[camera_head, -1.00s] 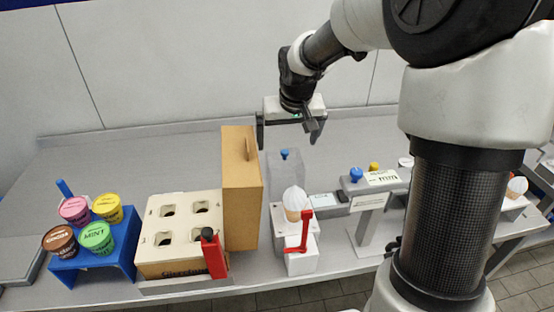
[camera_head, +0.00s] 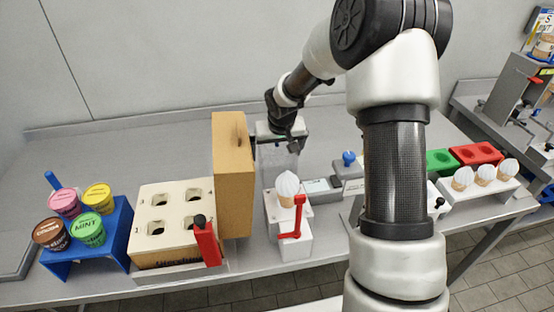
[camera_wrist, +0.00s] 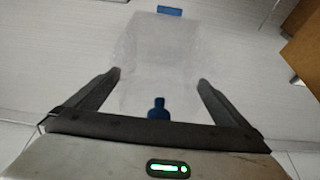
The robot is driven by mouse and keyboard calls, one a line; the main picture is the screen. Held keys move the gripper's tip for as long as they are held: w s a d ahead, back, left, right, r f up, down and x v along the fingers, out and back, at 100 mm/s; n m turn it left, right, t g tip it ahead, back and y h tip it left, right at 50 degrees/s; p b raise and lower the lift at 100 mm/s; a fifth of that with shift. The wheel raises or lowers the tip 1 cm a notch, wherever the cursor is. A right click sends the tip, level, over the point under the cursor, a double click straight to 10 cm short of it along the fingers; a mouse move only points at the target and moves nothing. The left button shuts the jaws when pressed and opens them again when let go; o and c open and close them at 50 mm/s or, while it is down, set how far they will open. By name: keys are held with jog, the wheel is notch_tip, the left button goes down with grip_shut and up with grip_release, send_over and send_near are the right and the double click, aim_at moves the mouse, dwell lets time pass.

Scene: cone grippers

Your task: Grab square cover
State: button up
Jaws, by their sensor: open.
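The square cover is a clear, see-through box (camera_head: 278,162) on the table, just right of the tall brown box. In the wrist view the cover (camera_wrist: 150,50) is faint, with a blue knob (camera_wrist: 158,108) on it. My gripper (camera_head: 279,146) is at the top of the cover in the head view. In the wrist view my gripper (camera_wrist: 159,78) is open, with one finger to each side of the cover and the knob between them, near the palm. Whether the fingers touch the cover cannot be told. The knob is hidden in the head view.
A tall brown box (camera_head: 232,180) stands close left of the cover. A cone (camera_head: 287,186) on a white stand with a red lever is just in front. A small device with a blue knob (camera_head: 348,160) is to the right. The table behind is clear.

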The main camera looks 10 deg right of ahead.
jog(key=shift+w+f, duration=0.2)
jog(key=shift+f, duration=0.3)
jog(key=c, duration=1.1)
jog(key=shift+r, duration=0.15)
